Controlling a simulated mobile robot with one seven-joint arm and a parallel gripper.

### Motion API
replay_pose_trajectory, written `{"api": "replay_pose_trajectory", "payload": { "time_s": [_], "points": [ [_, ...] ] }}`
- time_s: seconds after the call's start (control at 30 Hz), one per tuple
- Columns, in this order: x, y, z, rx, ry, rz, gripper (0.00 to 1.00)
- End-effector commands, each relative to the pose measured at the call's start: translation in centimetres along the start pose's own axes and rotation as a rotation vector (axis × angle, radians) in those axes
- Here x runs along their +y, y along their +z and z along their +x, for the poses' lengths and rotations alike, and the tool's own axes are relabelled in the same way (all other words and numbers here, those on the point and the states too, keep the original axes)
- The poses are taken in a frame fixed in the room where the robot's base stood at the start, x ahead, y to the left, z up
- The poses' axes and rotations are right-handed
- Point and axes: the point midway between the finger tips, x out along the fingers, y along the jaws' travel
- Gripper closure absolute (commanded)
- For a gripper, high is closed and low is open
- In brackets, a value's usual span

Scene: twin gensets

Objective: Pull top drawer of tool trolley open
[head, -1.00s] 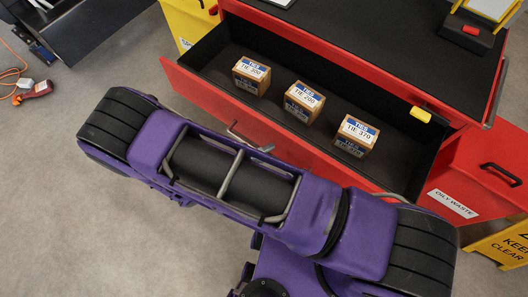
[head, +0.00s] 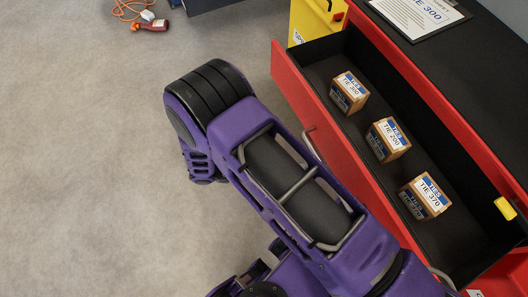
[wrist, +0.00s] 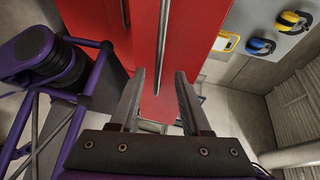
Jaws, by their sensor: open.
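The red tool trolley's top drawer (head: 357,158) stands pulled out, its black inside showing in the head view. Its grey handle (head: 312,146) is mostly hidden behind my purple arm; only the end parts show. In the wrist view my gripper (wrist: 158,82) is open and empty, with a red front (wrist: 185,60) beyond the fingers. A long grey bar (wrist: 165,35) on the red runs down toward the gap between the fingertips; I cannot tell if they touch it. The gripper is hidden in the head view.
Three labelled boxes sit in the drawer: one (head: 349,92), a middle one (head: 387,139) and TIE 370 (head: 425,196). A yellow tag (head: 505,208) is on the right rim. A clipboard (head: 418,15) lies on top. Open floor (head: 90,180) is at left.

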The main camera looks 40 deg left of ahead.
Motion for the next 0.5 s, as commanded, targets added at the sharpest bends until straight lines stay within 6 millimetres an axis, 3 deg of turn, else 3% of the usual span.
{"api": "replay_pose_trajectory", "payload": {
  "time_s": [0.2,0.5],
  "points": [
    [0.1,0.0,-4.8,-0.001,0.003,0.001,0.53],
    [0.0,0.0,-7.4,0.000,0.000,-0.001,0.53]
  ]
}}
